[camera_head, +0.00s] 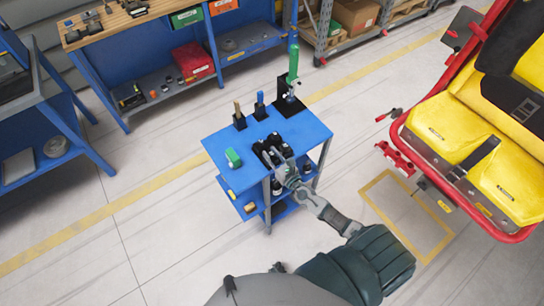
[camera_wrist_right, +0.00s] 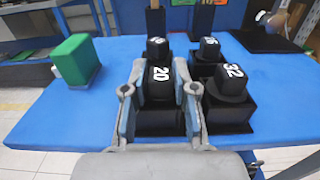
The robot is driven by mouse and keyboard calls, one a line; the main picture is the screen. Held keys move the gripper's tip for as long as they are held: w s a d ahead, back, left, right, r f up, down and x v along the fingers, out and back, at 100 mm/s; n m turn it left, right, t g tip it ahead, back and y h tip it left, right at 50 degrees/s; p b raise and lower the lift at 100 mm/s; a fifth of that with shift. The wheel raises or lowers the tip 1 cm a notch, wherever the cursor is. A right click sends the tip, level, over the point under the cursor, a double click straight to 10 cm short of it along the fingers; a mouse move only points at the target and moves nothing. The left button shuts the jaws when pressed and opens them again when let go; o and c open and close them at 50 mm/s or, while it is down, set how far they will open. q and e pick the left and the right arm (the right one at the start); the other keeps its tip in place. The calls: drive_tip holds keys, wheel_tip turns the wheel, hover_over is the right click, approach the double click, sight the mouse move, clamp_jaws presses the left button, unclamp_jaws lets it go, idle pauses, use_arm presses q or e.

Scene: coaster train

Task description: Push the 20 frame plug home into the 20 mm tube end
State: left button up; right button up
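The black plug marked 20 (camera_wrist_right: 160,74) stands in a black block on the blue bench top. My right gripper (camera_wrist_right: 162,92) has its two fingers apart, one on each side of this plug. No clear grip on it shows. In the head view my right gripper (camera_head: 284,168) is over the front edge of the cart, at the black blocks (camera_head: 270,150); the plug's number cannot be read there. The red tubular frame (camera_head: 400,140) of the yellow-seated car is at the right. I cannot make out which tube end is the 20 mm one. My left gripper is not in view.
A plug marked 32 (camera_wrist_right: 231,80) and another numbered plug (camera_wrist_right: 208,50) stand close on the right. A green block (camera_wrist_right: 76,59) sits to the left. Tool holders stand at the back of the blue cart (camera_head: 225,148). Open floor separates cart and car.

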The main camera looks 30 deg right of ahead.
sight(270, 154)
drive_tip(key=shift+a+r, duration=0.15)
drive_tip(key=shift+a, duration=0.2)
drive_tip(key=shift+r, duration=0.2)
wheel_tip(270, 154, up, 3)
drive_tip(key=shift+d+f+p, duration=0.1)
drive_tip(key=shift+d+p, duration=0.05)
drive_tip(key=shift+p, duration=1.1)
drive_tip(key=shift+s+r, duration=0.3)
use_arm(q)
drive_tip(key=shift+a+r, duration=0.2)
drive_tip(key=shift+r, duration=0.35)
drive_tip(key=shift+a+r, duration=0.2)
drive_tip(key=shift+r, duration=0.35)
use_arm(e)
drive_tip(key=s+a+r, duration=0.1)
drive_tip(key=s+a, duration=0.8)
drive_tip(key=s, duration=0.3)
drive_tip(key=shift+s, duration=0.3)
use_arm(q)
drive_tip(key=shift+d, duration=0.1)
